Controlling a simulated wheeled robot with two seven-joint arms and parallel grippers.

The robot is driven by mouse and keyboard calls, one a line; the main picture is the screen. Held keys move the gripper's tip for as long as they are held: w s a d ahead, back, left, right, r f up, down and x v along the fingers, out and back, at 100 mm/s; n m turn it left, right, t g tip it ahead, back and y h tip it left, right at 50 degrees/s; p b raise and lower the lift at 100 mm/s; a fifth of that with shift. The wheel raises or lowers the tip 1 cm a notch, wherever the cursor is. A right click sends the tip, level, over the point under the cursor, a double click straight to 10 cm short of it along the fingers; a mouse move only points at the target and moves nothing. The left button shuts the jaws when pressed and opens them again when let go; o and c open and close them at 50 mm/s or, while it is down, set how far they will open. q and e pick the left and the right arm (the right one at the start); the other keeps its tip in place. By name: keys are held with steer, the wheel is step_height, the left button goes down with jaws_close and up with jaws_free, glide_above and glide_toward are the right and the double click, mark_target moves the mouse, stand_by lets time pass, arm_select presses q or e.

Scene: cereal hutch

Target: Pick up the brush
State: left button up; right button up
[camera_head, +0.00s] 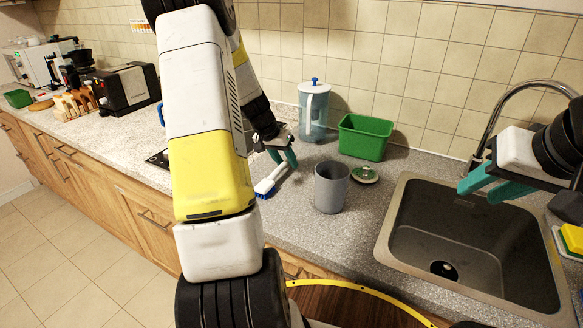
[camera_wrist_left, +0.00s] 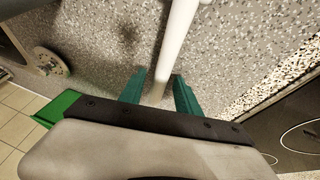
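The brush (camera_head: 268,186) lies on the grey speckled counter, with a white handle and a blue bristle head toward the front. My left gripper (camera_head: 286,158) is down at the handle end of the brush. In the left wrist view the white handle (camera_wrist_left: 176,40) runs between the two teal fingers of the left gripper (camera_wrist_left: 160,77). The fingers are apart, with a gap visible beside the handle. My right gripper (camera_head: 492,187) is open and empty above the sink.
A grey cup (camera_head: 331,188) stands right of the brush. Behind are a clear pitcher (camera_head: 313,112), a green bin (camera_head: 364,137) and a small round lid (camera_head: 364,174). The sink (camera_head: 470,245) with its faucet (camera_head: 497,112) is at the right. Counter in front of the cup is clear.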

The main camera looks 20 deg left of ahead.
arm_select(q)
jaws_close()
steer(key=shift+r, duration=0.1)
